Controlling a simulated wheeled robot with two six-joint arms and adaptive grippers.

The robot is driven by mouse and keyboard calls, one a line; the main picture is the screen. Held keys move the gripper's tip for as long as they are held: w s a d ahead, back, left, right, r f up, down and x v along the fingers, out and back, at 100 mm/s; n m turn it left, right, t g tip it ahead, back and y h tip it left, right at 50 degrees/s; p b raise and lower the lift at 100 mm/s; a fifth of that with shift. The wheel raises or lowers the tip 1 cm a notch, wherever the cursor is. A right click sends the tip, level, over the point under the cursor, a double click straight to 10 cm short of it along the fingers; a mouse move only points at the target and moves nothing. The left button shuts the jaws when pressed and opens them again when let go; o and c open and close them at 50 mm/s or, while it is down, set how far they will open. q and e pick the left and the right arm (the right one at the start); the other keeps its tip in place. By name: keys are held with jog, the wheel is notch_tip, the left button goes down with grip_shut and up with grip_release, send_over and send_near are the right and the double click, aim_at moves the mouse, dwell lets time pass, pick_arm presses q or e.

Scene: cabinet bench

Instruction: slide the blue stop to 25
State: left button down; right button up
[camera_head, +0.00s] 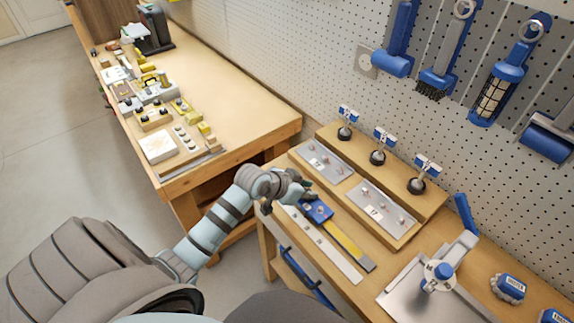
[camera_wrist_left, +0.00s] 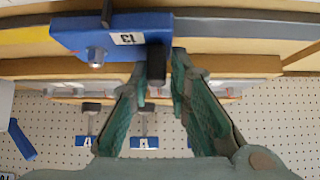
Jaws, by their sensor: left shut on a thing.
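The blue stop (camera_head: 319,211) sits on a rail with a yellow strip (camera_head: 348,246) on the bench, near the rail's left end in the head view. In the left wrist view the blue stop (camera_wrist_left: 75,35) shows a silver knob, a white label that seems to read 13, and a dark upright post (camera_wrist_left: 154,66). My left gripper (camera_head: 298,196) is at the stop's left end. In the left wrist view the left gripper (camera_wrist_left: 160,76) has its fingertips around the dark post, shut on it. The scale marks are too small to read. My right gripper is not in view.
Grey plates (camera_head: 383,206) with small pegs lie behind the rail. A pale strip (camera_head: 325,247) lies in front of it. Several black knobs with blue tags (camera_head: 378,157) stand on a wooden step. A metal fixture with a blue handle (camera_head: 437,272) stands to the right.

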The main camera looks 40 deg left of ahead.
aim_at(313, 205)
pick_arm(q)
jog(key=shift+s+d+p, duration=0.2)
jog(key=shift+d+p, duration=0.05)
jog(key=shift+d, duration=0.5)
jog(key=shift+s+d+p, duration=0.2)
jog(key=shift+d+p, duration=0.05)
jog(key=shift+d, duration=0.45)
jog(key=c, duration=1.6)
grip_release()
jog(key=v, duration=1.2)
